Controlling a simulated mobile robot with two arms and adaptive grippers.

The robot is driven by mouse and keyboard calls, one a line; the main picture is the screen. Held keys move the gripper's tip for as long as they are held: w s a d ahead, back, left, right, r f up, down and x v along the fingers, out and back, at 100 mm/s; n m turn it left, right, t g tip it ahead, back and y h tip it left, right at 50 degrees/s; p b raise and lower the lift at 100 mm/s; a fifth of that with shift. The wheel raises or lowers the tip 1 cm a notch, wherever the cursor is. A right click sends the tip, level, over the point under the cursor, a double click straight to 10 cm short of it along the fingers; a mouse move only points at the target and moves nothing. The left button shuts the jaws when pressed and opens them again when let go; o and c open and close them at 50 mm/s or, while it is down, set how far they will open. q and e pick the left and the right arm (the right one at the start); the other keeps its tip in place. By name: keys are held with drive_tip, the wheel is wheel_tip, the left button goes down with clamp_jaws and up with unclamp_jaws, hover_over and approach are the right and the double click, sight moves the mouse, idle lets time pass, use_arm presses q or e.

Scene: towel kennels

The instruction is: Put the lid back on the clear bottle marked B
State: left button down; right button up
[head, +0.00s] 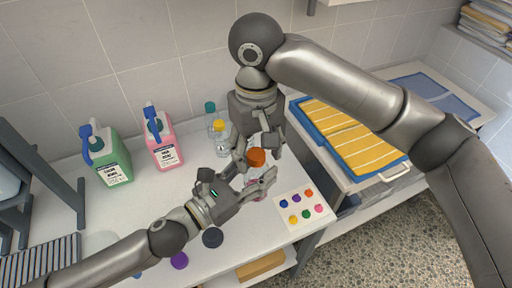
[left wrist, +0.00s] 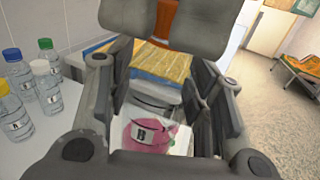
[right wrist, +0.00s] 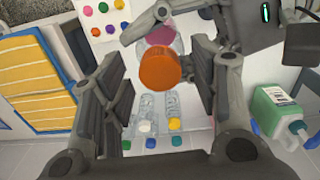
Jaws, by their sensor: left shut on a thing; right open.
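The clear bottle marked B holds pink liquid, and its label shows between my left gripper's fingers in the left wrist view (left wrist: 146,135). My left gripper (head: 250,184) is shut on this bottle, seen low between the fingers in the head view. An orange lid (head: 257,157) is at the bottle's top; it also shows in the right wrist view (right wrist: 160,70). My right gripper (right wrist: 165,80) is open, with its fingers on either side of the orange lid and gaps on both sides. I cannot tell how firmly the lid is seated.
Several clear bottles with coloured lids, one yellow (head: 219,126), stand behind. Green (head: 112,165) and pink (head: 163,145) jugs stand at the back left. A dark lid (head: 212,238) and a purple lid (head: 180,260) lie in front. A colour-dot card (head: 300,222) lies at right.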

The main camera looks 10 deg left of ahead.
wheel_tip(320, 180, up, 12)
idle(0.5)
drive_tip(key=shift+w, duration=0.15)
idle(0.4)
